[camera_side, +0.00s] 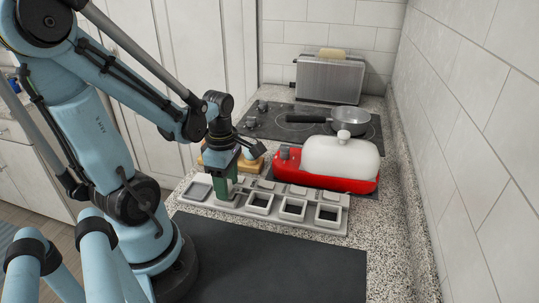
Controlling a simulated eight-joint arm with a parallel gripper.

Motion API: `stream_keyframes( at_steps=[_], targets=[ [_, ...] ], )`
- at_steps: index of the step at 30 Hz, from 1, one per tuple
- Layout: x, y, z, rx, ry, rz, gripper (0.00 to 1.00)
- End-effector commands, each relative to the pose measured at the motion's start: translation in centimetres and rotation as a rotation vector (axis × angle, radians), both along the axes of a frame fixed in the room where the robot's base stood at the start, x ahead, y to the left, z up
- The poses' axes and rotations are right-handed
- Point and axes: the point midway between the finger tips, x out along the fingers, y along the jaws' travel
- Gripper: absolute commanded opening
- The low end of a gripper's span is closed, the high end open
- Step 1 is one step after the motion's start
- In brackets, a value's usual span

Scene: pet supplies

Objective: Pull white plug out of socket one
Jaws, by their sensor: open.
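A pale grey socket strip (311,217) with a row of square openings lies on the counter. My gripper (222,190), with green fingers, points down over the left part of the strip. It is open, and its fingertips are at or just above one of the left openings; I cannot tell if they touch anything. I cannot make out the white plug for certain; it may be hidden by the fingers or blend with the pale strip. No number marking socket one is readable.
A red tray (358,186) with a white lidded dish (340,157) stands right behind the strip. Farther back are a pan (350,121) on a dark hob (268,124) and a metal toaster (329,80). A wooden item (250,165) is behind my gripper. The dark mat (270,265) in front is clear.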

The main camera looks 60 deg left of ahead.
Motion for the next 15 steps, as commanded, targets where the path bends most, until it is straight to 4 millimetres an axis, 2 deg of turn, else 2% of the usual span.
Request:
stream_keyframes(
  at_steps=[12,13,15],
  targets=[
    [-0.03,-0.01,-0.4,0.0,0.0,0.0,0.51],
    [-0.03,-0.01,-0.4,0.0,0.0,0.0,0.5],
    [-0.03,-0.01,-0.4,0.0,0.0,0.0,0.39]
  ],
)
